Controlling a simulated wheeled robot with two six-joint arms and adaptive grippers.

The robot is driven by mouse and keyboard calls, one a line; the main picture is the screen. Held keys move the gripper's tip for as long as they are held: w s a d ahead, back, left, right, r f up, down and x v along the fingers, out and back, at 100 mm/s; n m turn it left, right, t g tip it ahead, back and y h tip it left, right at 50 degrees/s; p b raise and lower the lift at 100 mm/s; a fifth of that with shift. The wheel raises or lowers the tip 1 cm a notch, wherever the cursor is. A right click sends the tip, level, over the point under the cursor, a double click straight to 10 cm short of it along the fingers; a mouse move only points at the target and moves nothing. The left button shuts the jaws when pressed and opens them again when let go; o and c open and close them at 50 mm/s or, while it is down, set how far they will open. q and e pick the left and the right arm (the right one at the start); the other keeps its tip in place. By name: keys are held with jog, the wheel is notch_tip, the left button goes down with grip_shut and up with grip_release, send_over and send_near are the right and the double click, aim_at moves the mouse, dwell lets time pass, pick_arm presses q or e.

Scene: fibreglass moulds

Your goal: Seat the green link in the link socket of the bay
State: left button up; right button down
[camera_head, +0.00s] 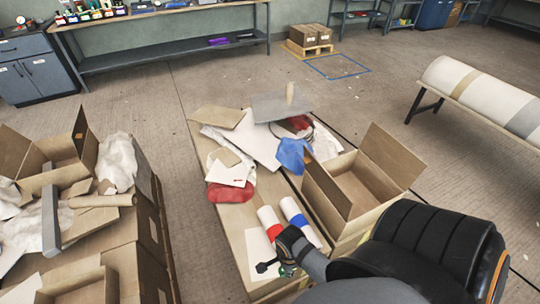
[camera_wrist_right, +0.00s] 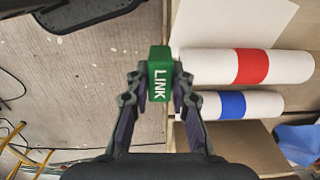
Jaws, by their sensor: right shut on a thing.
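The green link (camera_wrist_right: 160,68) is a block with white letters reading LINK. In the right wrist view, my right gripper (camera_wrist_right: 159,88) has its fingers on both sides of it and is shut on it. In the head view my right gripper (camera_head: 283,268) is over the near end of the low wooden bench, beside the rolls, and only a small bit of green shows there. I cannot make out the bay or its link socket in either view. My left gripper is not in view.
Two white rolls, one with a red band (camera_head: 270,222) and one with a blue band (camera_head: 299,218), lie beside my right gripper. An open cardboard box (camera_head: 362,190) stands to their right. Loose sheets and cloths (camera_head: 235,165) cover the far bench; floor (camera_head: 190,215) is clear left.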

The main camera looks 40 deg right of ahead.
jog(key=w+f, duration=0.2)
jog(key=w, duration=0.1)
jog(key=w+f+b, duration=0.1)
jog(key=w+f, duration=0.2)
jog(key=w, duration=0.1)
jog(key=w+f+b, duration=0.1)
jog(key=w+f, duration=0.2)
jog(key=w, duration=0.1)
jog(key=shift+w+d+f, duration=0.15)
jog(key=shift+d, duration=0.25)
jog(key=f, duration=0.2)
jog(key=b, duration=0.1)
jog(key=shift+w+f, duration=0.25)
jog(key=shift+f, duration=0.15)
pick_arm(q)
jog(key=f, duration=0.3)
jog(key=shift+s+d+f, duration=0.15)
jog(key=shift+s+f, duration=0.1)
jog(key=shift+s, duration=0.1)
pick_arm(e)
jog(key=shift+f+n, duration=0.3)
jog(key=shift+f, duration=0.1)
jog(key=shift+f, duration=0.1)
jog(key=c, duration=1.2)
grip_release()
